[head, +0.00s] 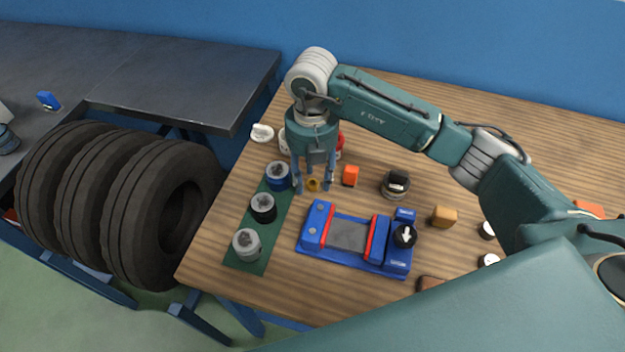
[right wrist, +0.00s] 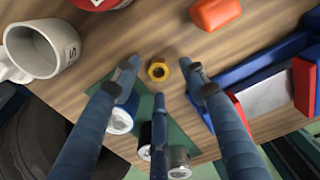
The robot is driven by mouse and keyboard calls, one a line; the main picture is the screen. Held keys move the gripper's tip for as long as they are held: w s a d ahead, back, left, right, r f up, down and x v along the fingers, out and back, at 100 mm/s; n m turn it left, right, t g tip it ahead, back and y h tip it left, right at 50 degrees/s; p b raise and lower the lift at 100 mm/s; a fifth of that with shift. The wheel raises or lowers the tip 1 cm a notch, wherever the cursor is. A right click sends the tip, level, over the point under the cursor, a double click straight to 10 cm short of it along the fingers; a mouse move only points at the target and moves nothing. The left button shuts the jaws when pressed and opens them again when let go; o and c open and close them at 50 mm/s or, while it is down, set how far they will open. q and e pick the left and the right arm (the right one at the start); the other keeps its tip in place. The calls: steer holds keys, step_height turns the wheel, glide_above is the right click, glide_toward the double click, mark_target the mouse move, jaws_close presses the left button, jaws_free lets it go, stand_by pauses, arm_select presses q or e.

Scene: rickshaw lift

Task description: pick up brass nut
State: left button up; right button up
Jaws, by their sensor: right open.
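The brass nut (right wrist: 158,71) lies flat on the wooden table, its hole facing up, in the right wrist view. In the head view the nut (head: 313,184) shows between the fingers of my right gripper (head: 313,188). My right gripper points down above it, open and empty. In the right wrist view its fingers (right wrist: 160,78) stand apart on either side of the nut, and a third finger comes in from below. I cannot tell whether any finger touches the table. My left gripper is not in view.
A green mat (head: 246,263) with several capped cylinders lies left of the nut. A blue fixture (head: 345,262) with red strips is in front. An orange block (head: 350,175) sits to the right. Tires (head: 120,200) stand left of the table.

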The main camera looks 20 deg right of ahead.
steer(key=shift+f, duration=0.65)
jaws_close()
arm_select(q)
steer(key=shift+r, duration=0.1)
arm_select(e)
steer(key=shift+r, duration=0.1)
step_height(320, 180, up, 8)
steer(key=r+b, duration=0.1)
steer(key=b, duration=0.1)
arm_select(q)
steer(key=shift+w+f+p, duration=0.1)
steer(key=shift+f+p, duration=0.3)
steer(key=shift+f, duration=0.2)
arm_select(e)
step_height(320, 180, up, 11)
glide_above(312, 183)
steer(key=shift+s, duration=0.1)
